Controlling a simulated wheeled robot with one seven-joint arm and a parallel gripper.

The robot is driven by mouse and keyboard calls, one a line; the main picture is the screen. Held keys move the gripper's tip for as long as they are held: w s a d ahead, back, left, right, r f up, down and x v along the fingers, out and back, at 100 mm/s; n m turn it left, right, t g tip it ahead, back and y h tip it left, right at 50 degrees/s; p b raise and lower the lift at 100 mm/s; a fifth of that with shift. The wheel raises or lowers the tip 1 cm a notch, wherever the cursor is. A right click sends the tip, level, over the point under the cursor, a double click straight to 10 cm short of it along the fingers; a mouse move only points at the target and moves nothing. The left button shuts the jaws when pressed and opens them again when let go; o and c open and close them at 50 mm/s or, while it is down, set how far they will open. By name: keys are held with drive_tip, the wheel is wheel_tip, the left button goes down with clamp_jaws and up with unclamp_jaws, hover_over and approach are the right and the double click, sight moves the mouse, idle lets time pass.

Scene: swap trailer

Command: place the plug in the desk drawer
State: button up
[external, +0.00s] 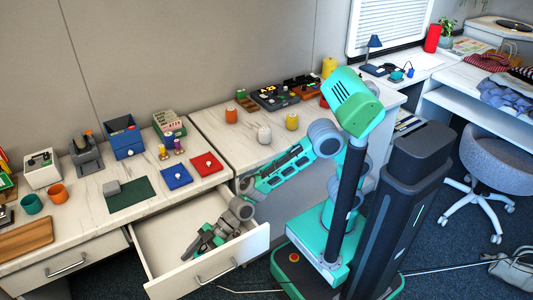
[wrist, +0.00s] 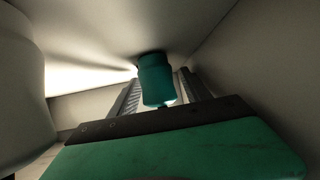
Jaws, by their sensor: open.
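The desk drawer (external: 160,236) is pulled out below the left desk. My gripper (external: 190,252) is down inside it, reaching low between the drawer walls. In the wrist view my gripper (wrist: 160,74) is open, with one dark finger on each side of a small teal cylinder with a rounded end, which looks like the plug (wrist: 156,82). A narrow gap shows beside each finger. I cannot tell whether the plug touches the drawer floor. The plug cannot be made out clearly in the external view.
The drawer's pale walls are close around my gripper. A rounded pale shape (wrist: 22,85) fills the left of the wrist view. On the desk above are a red square (external: 207,164), a blue square (external: 175,177), a green mat (external: 132,196) and a blue box (external: 122,137).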

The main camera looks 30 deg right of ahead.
sight(198, 253)
drive_tip(key=shift+r+p, duration=0.3)
drive_tip(key=shift+r, duration=0.05)
drive_tip(key=p+v, duration=0.1)
drive_tip(key=v, duration=0.4)
drive_tip(key=shift+w+d+r+p, duration=0.1)
drive_tip(key=shift+d+r+p, duration=0.05)
drive_tip(key=shift+r+p, duration=0.15)
wheel_tip(198, 253, up, 6)
drive_tip(key=shift+r+p, duration=0.1)
drive_tip(key=shift+p, duration=0.8)
